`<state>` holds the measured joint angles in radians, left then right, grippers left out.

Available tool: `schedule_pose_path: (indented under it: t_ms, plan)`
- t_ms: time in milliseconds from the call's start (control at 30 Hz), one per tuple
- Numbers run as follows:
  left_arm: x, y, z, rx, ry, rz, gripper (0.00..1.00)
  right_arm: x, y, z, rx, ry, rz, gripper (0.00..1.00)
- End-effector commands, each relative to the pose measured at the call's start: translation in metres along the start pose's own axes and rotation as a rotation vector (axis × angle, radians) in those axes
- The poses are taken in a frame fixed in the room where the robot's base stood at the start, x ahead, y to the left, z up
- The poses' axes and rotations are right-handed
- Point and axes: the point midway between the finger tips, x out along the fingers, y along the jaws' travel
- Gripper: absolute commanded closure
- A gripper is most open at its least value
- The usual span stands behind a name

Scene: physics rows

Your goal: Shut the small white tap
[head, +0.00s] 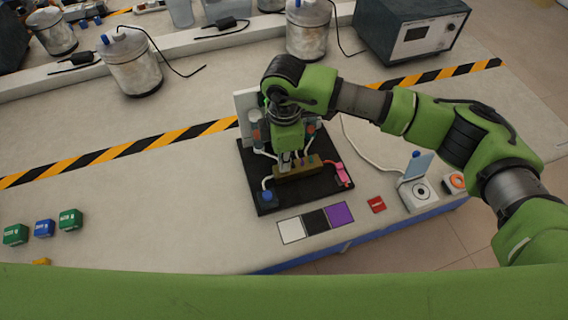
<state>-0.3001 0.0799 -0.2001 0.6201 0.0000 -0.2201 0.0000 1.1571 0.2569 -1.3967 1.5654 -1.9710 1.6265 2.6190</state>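A black board (314,196) on the bench carries a brass-coloured block (298,172), a pink piece (342,174), a blue round part (267,196) and thin white tubing (266,182). An upright pale panel (245,106) stands at its back. My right gripper (287,162) points down over the board, with its fingertips at the left part of the brass block. Whether it touches or grips anything there is too small to tell. I cannot make out the small white tap for sure; the gripper and wrist hide part of the fittings. My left gripper is out of view.
White, black and purple squares (340,213) lie in front of the board. A red piece (376,204) and a white device (419,192) stand to the right. Green and blue blocks (45,228) are far left. Metal canisters (133,68) and a grey instrument (408,32) stand behind the striped tape.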

Motion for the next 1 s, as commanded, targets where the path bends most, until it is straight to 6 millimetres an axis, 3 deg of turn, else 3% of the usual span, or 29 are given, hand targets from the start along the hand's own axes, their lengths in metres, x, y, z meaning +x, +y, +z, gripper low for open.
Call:
schedule_pose_path:
  t_ms: [300, 400, 600, 933, 967, 1000]
  plan:
    - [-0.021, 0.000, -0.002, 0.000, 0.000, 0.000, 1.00, -0.004, -0.001, -0.001, 0.423, 0.000, -0.003, 1.00]
    - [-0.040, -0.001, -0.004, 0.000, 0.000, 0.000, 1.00, -0.008, 0.000, -0.002, 0.446, 0.004, -0.003, 1.00]
    - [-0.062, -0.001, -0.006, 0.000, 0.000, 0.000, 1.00, -0.005, 0.000, -0.001, 0.497, 0.002, -0.001, 1.00]
    - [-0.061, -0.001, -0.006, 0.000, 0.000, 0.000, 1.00, -0.001, 0.001, 0.000, 0.506, 0.001, 0.002, 1.00]
    - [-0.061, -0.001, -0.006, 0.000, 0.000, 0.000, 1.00, -0.001, 0.001, 0.000, 0.506, 0.001, 0.002, 0.91]
    - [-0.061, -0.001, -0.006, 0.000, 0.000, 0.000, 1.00, -0.001, 0.001, 0.000, 0.506, 0.001, 0.002, 0.91]
